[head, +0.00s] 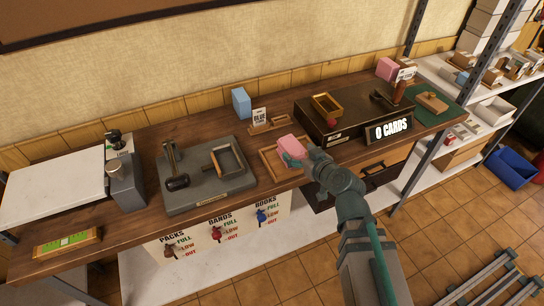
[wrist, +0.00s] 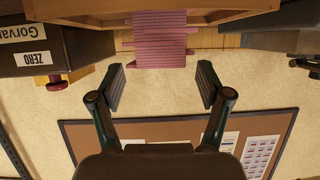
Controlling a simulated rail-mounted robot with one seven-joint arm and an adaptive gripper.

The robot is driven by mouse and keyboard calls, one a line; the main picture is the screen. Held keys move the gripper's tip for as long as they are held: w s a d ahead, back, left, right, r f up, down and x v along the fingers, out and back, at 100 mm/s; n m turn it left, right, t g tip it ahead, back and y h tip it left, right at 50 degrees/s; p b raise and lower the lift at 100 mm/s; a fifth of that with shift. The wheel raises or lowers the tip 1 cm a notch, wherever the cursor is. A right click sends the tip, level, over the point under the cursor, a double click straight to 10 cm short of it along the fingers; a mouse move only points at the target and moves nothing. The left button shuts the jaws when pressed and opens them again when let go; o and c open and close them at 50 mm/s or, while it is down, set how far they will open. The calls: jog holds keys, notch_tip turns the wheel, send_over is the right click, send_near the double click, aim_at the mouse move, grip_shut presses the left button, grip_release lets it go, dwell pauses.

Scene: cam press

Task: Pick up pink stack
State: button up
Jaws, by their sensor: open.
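A pink stack (head: 291,144) sits in a shallow wooden tray (head: 268,164) in the middle of the bench. In the wrist view, which is upside down, the striped edges of the pink stack (wrist: 160,45) show at the top, beside the wooden tray (wrist: 90,12). My gripper (head: 300,161) is at the front of the stack and hides part of it in the head view. In the wrist view my gripper (wrist: 160,85) is open and empty, its fingers spread wider than the stack. The stack lies just past the fingertips, roughly centred between them. A second pink block (head: 387,67) stands at the back right.
A dark box (head: 345,112) with a "0 CARDS" sign (head: 389,130) stands right of the tray. A grey press base (head: 205,185) with a lever is to the left. A blue block (head: 241,102) and a small "BLUE" sign (head: 260,117) stand behind the tray.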

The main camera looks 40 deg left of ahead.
aim_at(293, 148)
jog(key=shift+w+a+p, duration=0.25)
jog(key=shift+a+p, duration=0.05)
jog(key=shift+a, duration=0.15)
jog(key=p+x, duration=0.1)
jog(key=x, duration=0.3)
jog(key=shift+a+f+p, duration=0.15)
jog(key=shift+p, duration=0.2)
jog(key=shift+s, duration=0.1)
jog(key=c, duration=1.3)
jog(key=shift+c, duration=0.4)
